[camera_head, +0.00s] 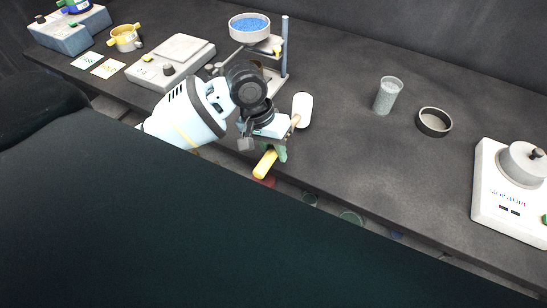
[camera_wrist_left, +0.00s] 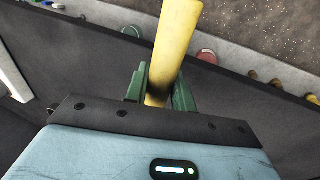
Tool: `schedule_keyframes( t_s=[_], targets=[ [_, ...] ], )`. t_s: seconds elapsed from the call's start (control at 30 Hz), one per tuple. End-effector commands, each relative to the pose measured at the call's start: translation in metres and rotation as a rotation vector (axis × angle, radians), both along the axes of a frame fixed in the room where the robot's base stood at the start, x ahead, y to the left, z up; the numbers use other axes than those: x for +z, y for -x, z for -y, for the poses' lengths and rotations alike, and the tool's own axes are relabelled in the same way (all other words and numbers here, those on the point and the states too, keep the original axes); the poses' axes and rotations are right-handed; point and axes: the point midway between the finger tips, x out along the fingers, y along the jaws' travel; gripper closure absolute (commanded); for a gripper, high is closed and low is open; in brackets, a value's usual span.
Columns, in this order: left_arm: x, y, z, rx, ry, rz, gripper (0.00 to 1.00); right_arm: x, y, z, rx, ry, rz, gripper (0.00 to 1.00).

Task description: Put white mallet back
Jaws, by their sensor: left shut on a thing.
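The white mallet has a white head (camera_head: 302,110) and a yellow handle (camera_head: 265,165). My left gripper (camera_head: 277,150) is shut on the mallet between the head and the handle end, near the front edge of the dark counter. The head points to the back right and the handle end points to the front left. In the left wrist view the yellow handle (camera_wrist_left: 173,45) stands between the green fingers (camera_wrist_left: 158,88); the white head is not seen there. My right gripper is not in view.
A stand with a blue-filled bowl (camera_head: 250,27) is behind my left arm. A grey cup (camera_head: 387,95), a dark ring dish (camera_head: 433,122) and a white moisture device (camera_head: 510,195) are to the right. The counter's middle is clear. Several round items lie below its front edge.

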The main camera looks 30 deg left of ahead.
Motion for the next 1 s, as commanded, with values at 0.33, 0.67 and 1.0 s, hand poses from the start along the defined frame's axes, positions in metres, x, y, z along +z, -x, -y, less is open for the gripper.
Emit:
schedule_keyframes(
  t_s=[0.33,0.67,1.0],
  targets=[
    [-0.019,0.000,0.000,0.001,0.000,0.001,1.00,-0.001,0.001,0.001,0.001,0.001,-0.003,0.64],
    [-0.034,-0.001,0.000,0.002,0.001,0.006,1.00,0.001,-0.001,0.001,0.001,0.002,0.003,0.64],
    [-0.035,0.000,-0.001,0.001,0.000,0.001,0.53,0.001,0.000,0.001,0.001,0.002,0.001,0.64]
  ],
)
